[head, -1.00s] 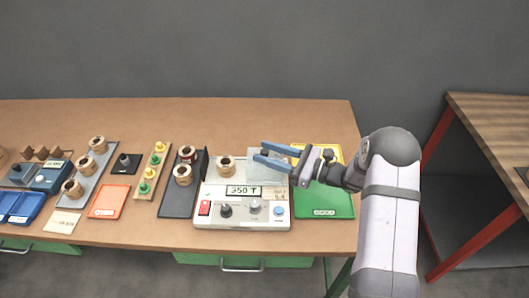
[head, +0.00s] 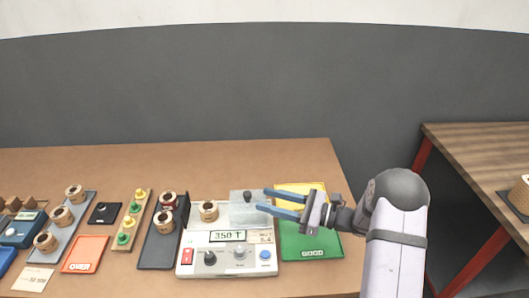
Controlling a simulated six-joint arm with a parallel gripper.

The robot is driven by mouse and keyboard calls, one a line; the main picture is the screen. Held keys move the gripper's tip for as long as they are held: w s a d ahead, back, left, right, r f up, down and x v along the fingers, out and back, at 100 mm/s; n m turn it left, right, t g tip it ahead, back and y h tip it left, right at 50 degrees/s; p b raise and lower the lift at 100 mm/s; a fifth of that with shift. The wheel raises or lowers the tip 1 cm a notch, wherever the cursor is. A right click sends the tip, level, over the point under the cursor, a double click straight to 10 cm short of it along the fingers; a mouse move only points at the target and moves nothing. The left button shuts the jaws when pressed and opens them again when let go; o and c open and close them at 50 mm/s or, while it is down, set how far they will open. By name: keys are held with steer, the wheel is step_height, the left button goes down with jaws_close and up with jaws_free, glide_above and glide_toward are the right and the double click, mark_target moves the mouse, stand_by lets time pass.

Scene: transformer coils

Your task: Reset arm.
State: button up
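My gripper (head: 270,200) is at the right side of the bench in the head view, its two blue fingers pointing left. The fingers are apart and nothing shows between them. They hang over the right part of the coil tester (head: 228,259), whose display reads 350 T. A coil (head: 208,210) sits on the tester's upper left part, left of the fingertips and apart from them. My arm comes in from the lower right and hides part of the bench's right end.
A green tray (head: 310,247) and a yellow tray (head: 312,190) lie right of the tester. A dark tray with two coils (head: 163,219), a block with green and yellow pegs (head: 129,225), a red OVER tray (head: 85,254) and a grey coil rack (head: 72,228) lie left. A second table (head: 477,152) stands right.

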steer(key=s+a+n+g, duration=0.1)
steer(key=s+g, duration=0.1)
steer(key=s, duration=0.1)
steer(key=s+a+n+g+h+p, duration=0.1)
steer(key=s+n, duration=0.1)
steer(key=s+a+n+g+h, duration=0.1)
steer(key=s+a+n+g, duration=0.1)
steer(key=s, duration=0.1)
steer(key=shift+s+a+r+g+p, duration=0.1)
steer(key=shift+s+r+g+p, duration=0.2)
steer(key=shift+s+p, duration=0.05)
steer(key=s+d+n+g+h+p, duration=0.2)
steer(key=s+d+n+h, duration=0.3)
steer(key=s, duration=0.3)
steer(key=s+d+n+g+h+p, duration=0.1)
steer(key=s+d+n+g+h, duration=0.1)
steer(key=s+n+h, duration=0.5)
steer(key=s+d+n+t+h+p, duration=0.1)
steer(key=s+d+n+t+h, duration=0.1)
steer(key=d+n, duration=0.3)
steer(key=shift+s+d+r+t+h, duration=0.3)
steer(key=shift+d+t, duration=0.1)
steer(key=shift+d, duration=0.65)
